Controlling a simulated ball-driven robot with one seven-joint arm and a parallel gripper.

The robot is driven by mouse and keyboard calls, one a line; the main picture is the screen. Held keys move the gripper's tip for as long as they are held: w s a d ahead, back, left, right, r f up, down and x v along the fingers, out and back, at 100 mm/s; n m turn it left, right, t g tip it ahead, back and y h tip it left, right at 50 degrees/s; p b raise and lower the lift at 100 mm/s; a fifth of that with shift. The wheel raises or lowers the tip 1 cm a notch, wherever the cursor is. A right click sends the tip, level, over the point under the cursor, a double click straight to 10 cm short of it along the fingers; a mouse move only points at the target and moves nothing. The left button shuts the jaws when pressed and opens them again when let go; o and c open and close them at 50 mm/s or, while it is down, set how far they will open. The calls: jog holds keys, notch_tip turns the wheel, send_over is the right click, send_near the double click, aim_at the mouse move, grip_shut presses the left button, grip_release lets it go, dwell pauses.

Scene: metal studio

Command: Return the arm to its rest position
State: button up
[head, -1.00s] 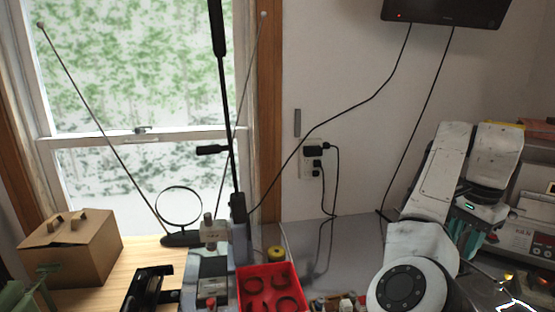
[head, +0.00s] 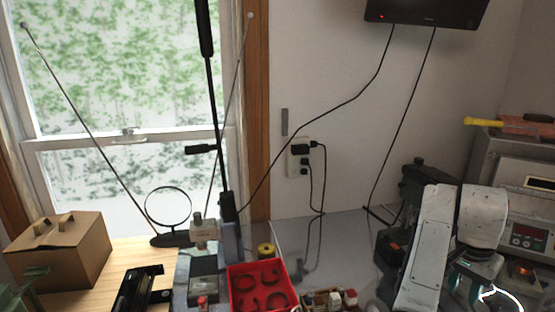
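My white arm (head: 432,245) stands at the lower right in the head view, in front of the back of the grey worktop. A teal part (head: 458,283) shows below its upper link. My gripper and its fingertips are not in the frame, so whether it is open or shut does not show.
A red tray (head: 233,296) with dark rings sits at bottom centre. A cardboard box (head: 60,252) and antenna (head: 170,238) are at left. A grey machine (head: 535,185) with a red display stands right, a yellow-handled tool (head: 484,122) on top.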

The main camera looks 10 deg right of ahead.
jog(key=s+f+n+h, duration=0.2)
jog(key=s+f+n, duration=0.1)
jog(key=s+f, duration=0.5)
jog(key=s+a+f+n+y, duration=0.2)
jog(key=s+a+f+n, duration=0.4)
jog(key=s+a, duration=0.45)
jog(key=s+a+f+n+y, duration=0.2)
jog(key=s+a+f+n, duration=0.2)
jog(key=s+a+f, duration=0.6)
notch_tip(320, 180, down, 8)
jog(key=b, duration=1)
jog(key=shift+s+n+t, duration=0.15)
jog(key=shift+n+t, duration=0.15)
jog(key=shift+t, duration=0.1)
